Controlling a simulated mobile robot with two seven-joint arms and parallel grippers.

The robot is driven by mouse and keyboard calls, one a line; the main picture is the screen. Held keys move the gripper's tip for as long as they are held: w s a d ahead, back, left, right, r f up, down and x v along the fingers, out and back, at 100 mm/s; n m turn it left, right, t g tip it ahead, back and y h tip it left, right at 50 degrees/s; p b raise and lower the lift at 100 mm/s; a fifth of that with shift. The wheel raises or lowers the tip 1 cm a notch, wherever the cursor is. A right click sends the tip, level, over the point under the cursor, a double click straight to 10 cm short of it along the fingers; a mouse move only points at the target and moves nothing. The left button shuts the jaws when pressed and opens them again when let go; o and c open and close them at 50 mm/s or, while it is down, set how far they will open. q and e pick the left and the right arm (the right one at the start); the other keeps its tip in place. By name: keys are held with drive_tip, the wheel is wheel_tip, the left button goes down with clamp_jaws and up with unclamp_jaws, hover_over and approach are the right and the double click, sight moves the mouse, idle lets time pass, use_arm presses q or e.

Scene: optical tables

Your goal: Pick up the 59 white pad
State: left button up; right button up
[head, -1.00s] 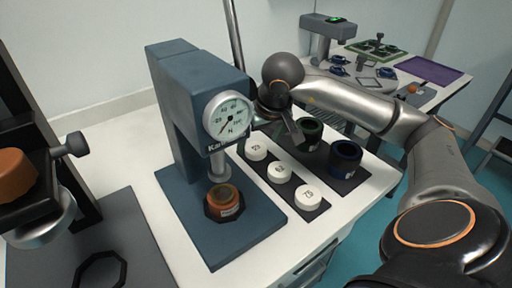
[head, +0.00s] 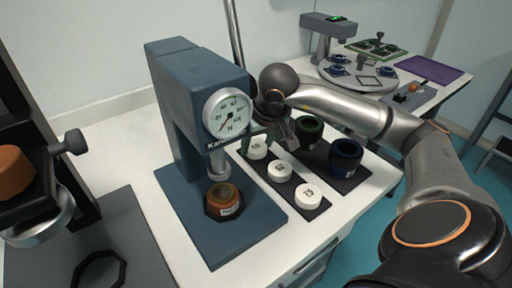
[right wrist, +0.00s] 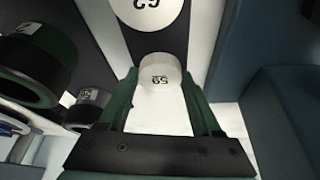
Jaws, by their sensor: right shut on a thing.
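The 59 white pad (head: 257,151) is a short white disc at the far end of a dark strip, next to the press. In the right wrist view the 59 pad (right wrist: 159,72) sits between the green fingertips, its number upside down. My right gripper (head: 262,141) is shut on it; the gripper also shows in the right wrist view (right wrist: 160,92). I cannot tell any gap between pad and strip. Two more white pads, one marked 62 (head: 279,170) and one marked 75 (head: 308,196), sit nearer on the strip. My left gripper is not in view.
A blue press with a dial gauge (head: 228,113) stands close left of the pads, an orange piece (head: 224,199) on its base. A green-black ring (head: 309,130) and a blue-black ring (head: 345,156) stand on a dark mat to the right. The white table's front right is clear.

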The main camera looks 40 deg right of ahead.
drive_tip(key=c, duration=0.4)
drive_tip(key=shift+c, duration=0.2)
